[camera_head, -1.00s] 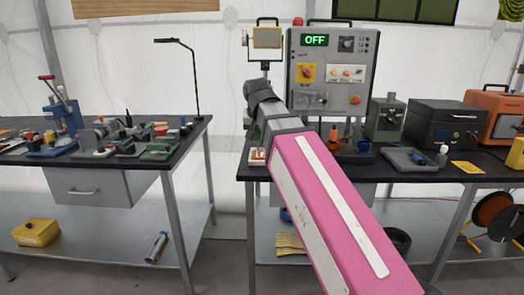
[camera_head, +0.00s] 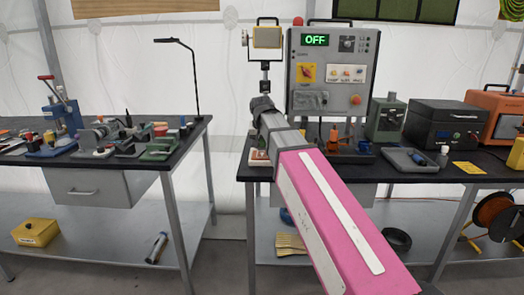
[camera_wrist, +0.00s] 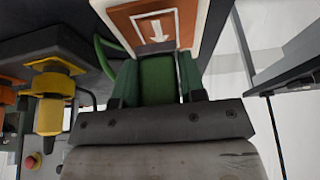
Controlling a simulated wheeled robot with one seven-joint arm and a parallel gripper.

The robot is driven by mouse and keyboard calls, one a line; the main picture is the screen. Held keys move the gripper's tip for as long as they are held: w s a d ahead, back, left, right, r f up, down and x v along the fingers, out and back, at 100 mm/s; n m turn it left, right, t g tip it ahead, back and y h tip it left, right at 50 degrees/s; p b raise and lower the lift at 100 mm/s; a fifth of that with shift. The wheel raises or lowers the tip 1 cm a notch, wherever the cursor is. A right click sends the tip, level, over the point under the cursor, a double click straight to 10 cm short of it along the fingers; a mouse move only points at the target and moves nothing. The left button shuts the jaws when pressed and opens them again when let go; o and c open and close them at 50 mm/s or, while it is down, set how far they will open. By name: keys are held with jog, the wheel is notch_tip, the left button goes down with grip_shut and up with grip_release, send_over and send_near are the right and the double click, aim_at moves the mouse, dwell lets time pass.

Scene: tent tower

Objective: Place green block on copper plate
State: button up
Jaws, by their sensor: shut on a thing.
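The copper plate (camera_wrist: 157,24), orange-brown with a white arrow and a pale rim, is at the top of the wrist view. In the head view the plate (camera_head: 258,156) shows in part at the left end of the right bench, beside my arm. My gripper (camera_wrist: 157,68) is shut on the green block (camera_wrist: 157,84), which sits between its two dark green fingers. The block's far end appears right at the plate's near edge; whether they touch I cannot tell. In the head view my arm hides the gripper and block.
A grey control box (camera_head: 328,75) reading OFF stands behind my arm. A lamp-like device (camera_head: 266,40) on a stand is beside it. Yellow clamp-like parts (camera_wrist: 50,100) are left of the gripper in the wrist view. A gap separates the right bench from the left bench (camera_head: 170,160).

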aim_at(262, 147)
jog(key=shift+f, duration=1.6)
jog(key=shift+f, duration=0.1)
jog(key=o, duration=1)
jog(key=v, duration=1.2)
